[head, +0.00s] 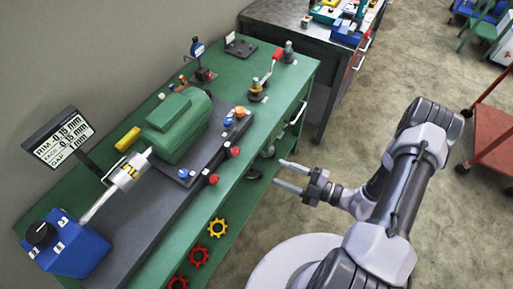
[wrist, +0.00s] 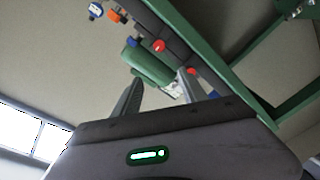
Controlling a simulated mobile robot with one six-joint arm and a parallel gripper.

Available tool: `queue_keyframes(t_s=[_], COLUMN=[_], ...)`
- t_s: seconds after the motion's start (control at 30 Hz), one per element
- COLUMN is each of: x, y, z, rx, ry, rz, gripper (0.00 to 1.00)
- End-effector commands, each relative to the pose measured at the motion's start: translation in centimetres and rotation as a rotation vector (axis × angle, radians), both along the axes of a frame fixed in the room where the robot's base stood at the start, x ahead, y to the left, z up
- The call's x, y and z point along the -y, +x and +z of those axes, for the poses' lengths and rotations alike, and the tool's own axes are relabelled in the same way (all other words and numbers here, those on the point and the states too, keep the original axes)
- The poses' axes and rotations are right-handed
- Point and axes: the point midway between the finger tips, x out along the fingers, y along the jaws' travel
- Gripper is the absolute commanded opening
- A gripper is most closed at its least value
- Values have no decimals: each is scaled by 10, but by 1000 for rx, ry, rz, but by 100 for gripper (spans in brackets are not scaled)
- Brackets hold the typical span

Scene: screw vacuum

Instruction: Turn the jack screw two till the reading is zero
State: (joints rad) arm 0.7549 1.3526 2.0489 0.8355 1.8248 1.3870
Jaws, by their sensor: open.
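Several small jack screws with coloured knobs stand around the green motor (head: 176,127) on its dark base plate. Two red knobs (head: 236,152) and (head: 214,179) are on the near side, with blue and orange knobs beside them. I cannot read which one is number two. A red knob (wrist: 159,46) also shows in the wrist view, beyond my fingers. The reading board (head: 67,138) at left shows rim, face and gap lines; rim looks like -0.15 mm. My gripper (head: 282,174) is open and empty, off the bench's near edge, apart from the knobs.
The green bench (head: 292,83) carries a blue box with a black dial (head: 62,243), a silver coupling (head: 127,174) and a red-handled lever (head: 268,75). A dark cabinet (head: 290,25) stands behind; a red cart (head: 490,135) is at right. Floor between is clear.

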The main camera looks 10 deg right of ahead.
Motion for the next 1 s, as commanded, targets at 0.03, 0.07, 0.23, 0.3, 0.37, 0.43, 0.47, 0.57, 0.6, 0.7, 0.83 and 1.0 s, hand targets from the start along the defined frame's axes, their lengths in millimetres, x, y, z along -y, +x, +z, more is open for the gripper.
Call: queue_keyframes(t_s=[0.03,0.07,0.23,0.3,0.37,0.43,0.47,0.57,0.6,0.7,0.83,1.0], x=[2,3,-11,-27,-42,-60,-67,-91,-99,-116,-128,-134], y=[-2,-2,9,20,31,45,50,68,75,88,99,104], z=[-9,-13,-20,-21,-21,-21,-21,-21,-21,-20,-19,-18], rx=[-53,-77,-107,-105,-104,-105,-103,-102,-100,-100,-102,-101], ry=[50,73,101,98,98,97,98,96,95,97,96,97], rz=[-43,-62,-80,-77,-74,-74,-74,-74,-74,-76,-78,-81], gripper=[50,50,50,50,50,50,50,50,50,50,50,50])
